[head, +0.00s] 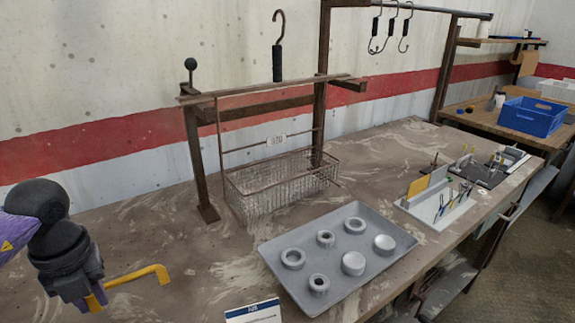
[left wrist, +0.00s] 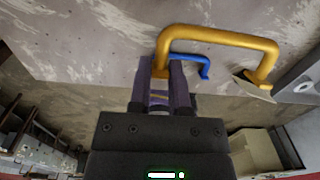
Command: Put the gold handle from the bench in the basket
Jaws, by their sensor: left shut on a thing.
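The gold handle (head: 145,274) is a bent bar at the lower left of the head view. My left gripper (head: 95,298) is shut on one end of it; the rest sticks out to the right over the bench (head: 190,250). In the left wrist view, the gold handle (left wrist: 220,33) arches from between the fingers of my left gripper (left wrist: 160,90). I cannot tell how high it is above the bench. The wire basket (head: 290,185) hangs from a rack rail right of and behind the gripper, apart from it. It looks empty. My right gripper is not in view.
A grey tray (head: 335,282) with several metal rings and discs lies in front of the basket. A rack post (head: 197,160) stands at the basket's left. A label card (head: 252,312) is at the front. A blue bent piece (left wrist: 200,62) shows in the left wrist view.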

